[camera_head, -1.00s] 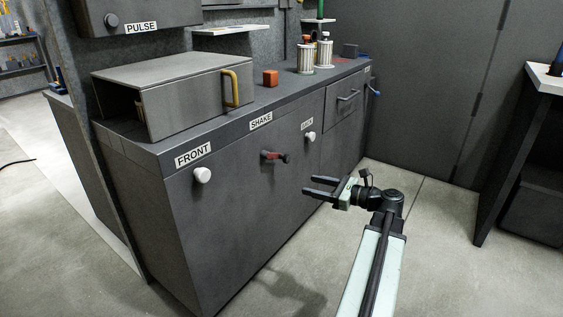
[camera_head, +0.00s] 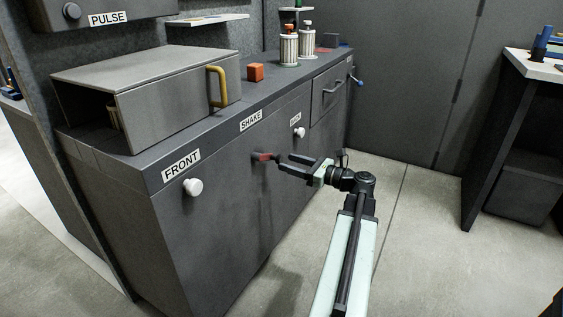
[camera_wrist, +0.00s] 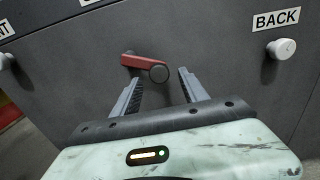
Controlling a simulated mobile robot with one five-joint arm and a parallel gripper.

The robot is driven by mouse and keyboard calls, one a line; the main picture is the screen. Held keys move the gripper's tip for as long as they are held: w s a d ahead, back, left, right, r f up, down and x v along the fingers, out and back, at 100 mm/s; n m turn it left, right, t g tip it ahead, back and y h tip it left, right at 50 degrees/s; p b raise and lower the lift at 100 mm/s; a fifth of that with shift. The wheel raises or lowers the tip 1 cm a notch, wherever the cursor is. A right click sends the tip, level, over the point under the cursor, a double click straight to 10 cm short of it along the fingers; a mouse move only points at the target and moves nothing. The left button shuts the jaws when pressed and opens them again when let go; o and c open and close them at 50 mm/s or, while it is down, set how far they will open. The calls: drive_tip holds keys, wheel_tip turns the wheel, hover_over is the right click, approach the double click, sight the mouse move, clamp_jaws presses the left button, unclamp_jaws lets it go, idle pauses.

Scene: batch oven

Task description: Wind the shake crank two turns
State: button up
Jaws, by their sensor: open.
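The shake crank has a red arm (camera_head: 264,157) and sits on the cabinet front below the SHAKE label (camera_head: 250,120). In the wrist view the red arm (camera_wrist: 143,62) points right to a dark round handle (camera_wrist: 158,73), seen end-on. My gripper (camera_head: 286,162) is open and empty, with its fingers pointing at the crank. In the wrist view the handle lies ahead of the gap between my fingertips (camera_wrist: 158,78), roughly centred. I cannot tell whether the fingertips reach around it. In the head view my fingers hide the handle.
A white FRONT knob (camera_head: 193,186) is left of the crank, and a white BACK knob (camera_wrist: 281,48) is right of it. On the counter stand a metal box (camera_head: 145,95) with a yellow handle, a red cube (camera_head: 255,72) and two ribbed canisters (camera_head: 289,48).

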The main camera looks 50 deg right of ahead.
sight(266, 157)
drive_tip(key=shift+x, duration=1.45)
clamp_jaws()
idle(0.3)
